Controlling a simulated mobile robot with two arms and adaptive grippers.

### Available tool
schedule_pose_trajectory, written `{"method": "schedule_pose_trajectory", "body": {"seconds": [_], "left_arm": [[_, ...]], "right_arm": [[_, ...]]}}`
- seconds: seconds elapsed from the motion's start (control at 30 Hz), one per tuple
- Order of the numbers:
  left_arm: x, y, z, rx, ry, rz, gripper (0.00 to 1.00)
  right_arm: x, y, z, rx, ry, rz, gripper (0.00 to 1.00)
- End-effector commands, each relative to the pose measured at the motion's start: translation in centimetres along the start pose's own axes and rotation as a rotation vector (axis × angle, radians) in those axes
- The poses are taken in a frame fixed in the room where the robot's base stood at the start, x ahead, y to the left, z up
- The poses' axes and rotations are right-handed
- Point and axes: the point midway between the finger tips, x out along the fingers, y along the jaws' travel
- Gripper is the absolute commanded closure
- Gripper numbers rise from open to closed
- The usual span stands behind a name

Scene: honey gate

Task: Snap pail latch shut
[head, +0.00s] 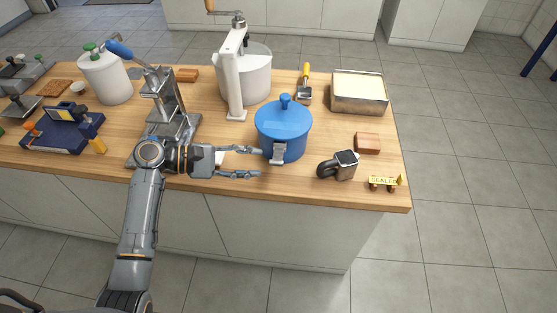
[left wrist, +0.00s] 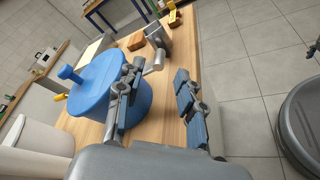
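The blue pail (head: 284,140) stands upright on the wooden counter with its blue lid and knob on top. A grey metal latch (head: 278,154) is on its front side; whether it is fastened I cannot tell. My left gripper (head: 259,162) is open and empty, its fingers pointing right toward the latch, just left of the pail's front. In the left wrist view, the pail (left wrist: 138,100) is to the left of the open fingers (left wrist: 158,98), with a metal latch piece (left wrist: 154,64) sticking out beyond the nearer finger. My right gripper is not in view.
Right of the pail are a dark-handled metal cup (head: 342,163), a wooden block (head: 367,142), a yellow "SEALED" sign (head: 384,181) and a metal tray (head: 359,93). A white press (head: 237,75) stands behind, and a metal stand (head: 168,108) is close to my left arm.

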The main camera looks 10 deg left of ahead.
Motion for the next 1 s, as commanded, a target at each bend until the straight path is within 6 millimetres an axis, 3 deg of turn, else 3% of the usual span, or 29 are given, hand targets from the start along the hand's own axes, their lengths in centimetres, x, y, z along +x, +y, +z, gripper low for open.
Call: {"method": "schedule_pose_trajectory", "body": {"seconds": [0.1, 0.3, 0.5, 0.77, 0.8, 0.97, 1.0], "left_arm": [[2.7, 0.2, 0.2, 0.0, -0.003, 0.001, 0.63], [5.9, 0.1, 0.1, 0.0, 0.0, 0.0, 0.63], [7.3, 0.0, 0.0, 0.001, 0.002, 0.0, 0.63], [7.5, 0.0, -0.1, 0.002, 0.002, -0.001, 0.63], [7.4, 0.0, -0.1, 0.002, 0.002, -0.001, 0.65], [7.4, 0.0, 0.0, 0.002, 0.002, -0.001, 0.97], [7.4, 0.0, 0.0, 0.002, 0.002, -0.001, 1.0]], "right_arm": [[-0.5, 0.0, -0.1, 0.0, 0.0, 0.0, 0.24], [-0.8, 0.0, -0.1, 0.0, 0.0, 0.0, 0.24], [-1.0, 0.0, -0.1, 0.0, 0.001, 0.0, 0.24], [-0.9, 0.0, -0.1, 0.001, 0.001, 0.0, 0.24], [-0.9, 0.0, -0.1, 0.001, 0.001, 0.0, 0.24], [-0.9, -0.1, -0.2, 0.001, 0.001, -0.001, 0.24], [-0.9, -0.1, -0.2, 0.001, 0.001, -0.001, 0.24]]}}
